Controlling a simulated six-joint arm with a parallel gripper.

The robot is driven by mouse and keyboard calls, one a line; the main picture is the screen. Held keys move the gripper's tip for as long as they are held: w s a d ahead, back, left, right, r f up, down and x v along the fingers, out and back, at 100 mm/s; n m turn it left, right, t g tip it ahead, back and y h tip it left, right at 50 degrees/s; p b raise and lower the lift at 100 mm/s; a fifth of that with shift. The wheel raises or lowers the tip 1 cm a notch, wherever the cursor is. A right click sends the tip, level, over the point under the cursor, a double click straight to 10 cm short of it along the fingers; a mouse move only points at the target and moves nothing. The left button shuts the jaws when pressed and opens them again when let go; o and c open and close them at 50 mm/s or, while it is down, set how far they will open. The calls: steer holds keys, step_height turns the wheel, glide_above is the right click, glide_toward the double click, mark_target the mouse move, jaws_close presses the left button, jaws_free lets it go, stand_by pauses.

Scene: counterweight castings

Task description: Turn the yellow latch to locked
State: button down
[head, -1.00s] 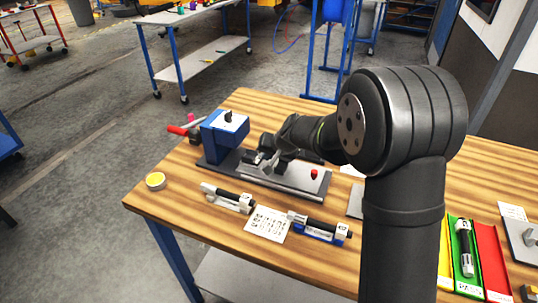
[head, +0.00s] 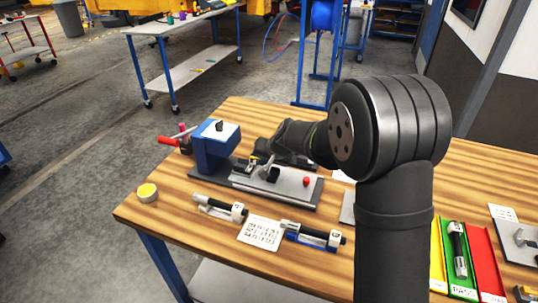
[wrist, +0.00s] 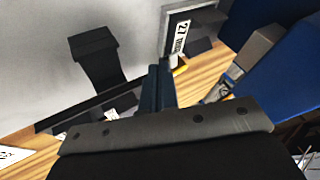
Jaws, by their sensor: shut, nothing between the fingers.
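A fixture with a blue block (head: 215,150) and a grey base (head: 300,197) stands on the wooden table. A small yellow piece, likely the latch, shows in the wrist view (wrist: 181,69), mostly hidden behind my fingers and a dark part. Whether it is turned to locked cannot be seen. My gripper (wrist: 160,72) is shut and empty, its fingertips close to the yellow piece; contact cannot be told. In the head view my gripper is over the fixture, just right of the blue block, partly hidden by my own wrist.
A red knob (head: 306,181) stands on the fixture's right end. Coloured trays (head: 482,258) are at right.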

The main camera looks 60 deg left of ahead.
steer(key=v, duration=1.7)
steer(key=shift+n+g, duration=0.3)
steer(key=shift+n, duration=0.2)
steer(key=x, duration=1.7)
steer(key=shift+w+f, duration=0.2)
steer(key=shift+w, duration=0.2)
steer(key=shift+s+a, duration=0.15)
steer(key=shift+s, duration=0.65)
steer(key=shift+w, duration=0.2)
